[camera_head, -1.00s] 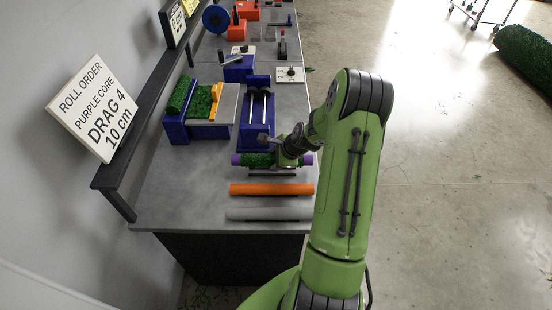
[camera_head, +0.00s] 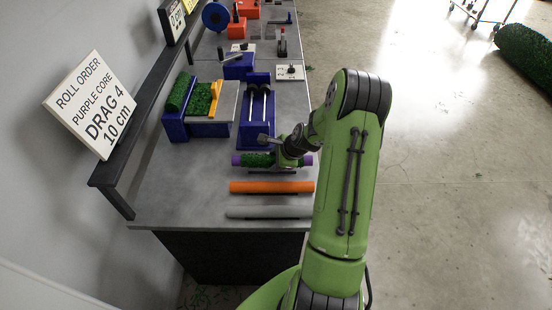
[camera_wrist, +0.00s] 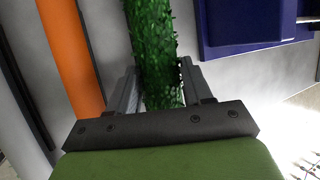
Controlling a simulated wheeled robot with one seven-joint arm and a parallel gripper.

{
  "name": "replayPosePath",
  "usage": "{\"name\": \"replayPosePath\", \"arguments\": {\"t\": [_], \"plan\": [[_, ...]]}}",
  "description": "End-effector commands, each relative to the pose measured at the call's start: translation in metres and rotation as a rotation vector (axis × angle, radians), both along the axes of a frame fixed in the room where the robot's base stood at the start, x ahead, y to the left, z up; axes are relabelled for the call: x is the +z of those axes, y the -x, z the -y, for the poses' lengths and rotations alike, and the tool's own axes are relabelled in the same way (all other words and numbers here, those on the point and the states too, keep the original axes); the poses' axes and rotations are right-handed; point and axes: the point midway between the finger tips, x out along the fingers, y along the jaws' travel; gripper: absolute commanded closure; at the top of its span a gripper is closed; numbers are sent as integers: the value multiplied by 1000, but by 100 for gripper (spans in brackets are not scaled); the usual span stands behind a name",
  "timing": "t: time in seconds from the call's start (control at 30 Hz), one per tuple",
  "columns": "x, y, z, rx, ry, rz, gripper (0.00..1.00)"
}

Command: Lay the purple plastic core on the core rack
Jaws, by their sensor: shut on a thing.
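The purple plastic core is wrapped in green bristly material along its middle, and its purple end (camera_head: 236,160) shows at the left in the head view. My gripper (camera_wrist: 160,88) is shut on it around the green wrap (camera_wrist: 152,50), one finger on each side. In the head view the core lies level, at or just above the dark core rack on the bench; I cannot tell whether it touches. An orange core (camera_head: 270,187) and a grey core (camera_head: 268,212) lie parallel to it, nearer the bench's front edge. My wrist hides part of the purple core's right side.
A blue stand with two rods (camera_head: 258,118) is just behind the core. A blue tray machine with green material (camera_head: 200,105) stands behind left. A roll-order sign (camera_head: 92,105) leans at the left. Bare grey bench (camera_head: 180,175) lies left of the cores.

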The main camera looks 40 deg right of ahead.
Motion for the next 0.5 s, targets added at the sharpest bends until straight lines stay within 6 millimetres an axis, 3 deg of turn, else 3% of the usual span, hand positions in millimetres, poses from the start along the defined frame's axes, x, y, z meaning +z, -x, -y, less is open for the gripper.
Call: {"name": "replayPosePath", "arguments": {"t": [0.5], "plan": [[-14, 0, 0, 0, 0, 1, 84]]}}
